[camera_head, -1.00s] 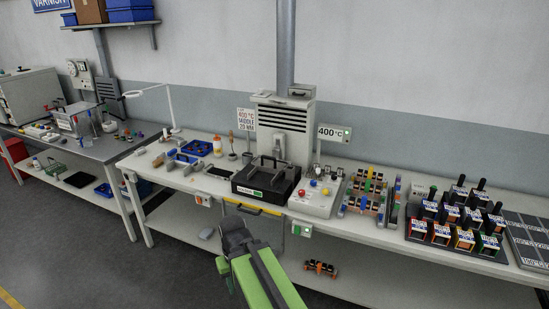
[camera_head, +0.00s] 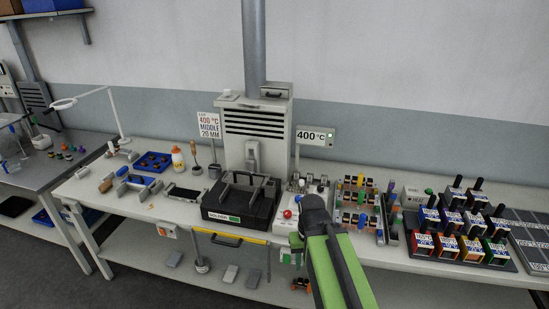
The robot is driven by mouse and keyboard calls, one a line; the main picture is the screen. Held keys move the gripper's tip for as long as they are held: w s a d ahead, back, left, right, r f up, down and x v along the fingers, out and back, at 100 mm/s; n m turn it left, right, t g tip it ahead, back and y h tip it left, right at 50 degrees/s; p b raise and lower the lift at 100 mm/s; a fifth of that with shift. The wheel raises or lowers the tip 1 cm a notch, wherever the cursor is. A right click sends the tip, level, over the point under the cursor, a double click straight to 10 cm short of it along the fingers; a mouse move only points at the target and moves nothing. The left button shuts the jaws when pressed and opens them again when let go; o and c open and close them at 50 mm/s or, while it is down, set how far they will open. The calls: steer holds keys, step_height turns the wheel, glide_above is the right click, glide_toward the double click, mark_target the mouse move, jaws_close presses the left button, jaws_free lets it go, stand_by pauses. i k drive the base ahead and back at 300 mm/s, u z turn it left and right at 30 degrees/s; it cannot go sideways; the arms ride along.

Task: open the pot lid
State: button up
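The black solder pot (camera_head: 212,214) stands on the bench in the middle of the view, with a label and a green patch on its front. Its dark top (camera_head: 262,203) carries grey handle-like bars (camera_head: 250,178). I cannot clearly tell the lid from the rest of the top, but it looks closed. My gripper (camera_head: 313,202) is dark, at the end of my green arm, to the right of the pot in the picture. It covers part of the white control box. Its fingers are too small and dark to tell whether they are open.
A white control box (camera_head: 284,226) with a red knob stands right of the pot. Behind the pot is a grey vented unit (camera_head: 254,128) with a duct. Racks and coloured bins (camera_head: 470,246) fill the right.

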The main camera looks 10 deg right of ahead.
mark_target(238, 177)
steer(key=u, duration=0.1)
steer(key=i, duration=1.35)
steer(key=u, duration=0.75)
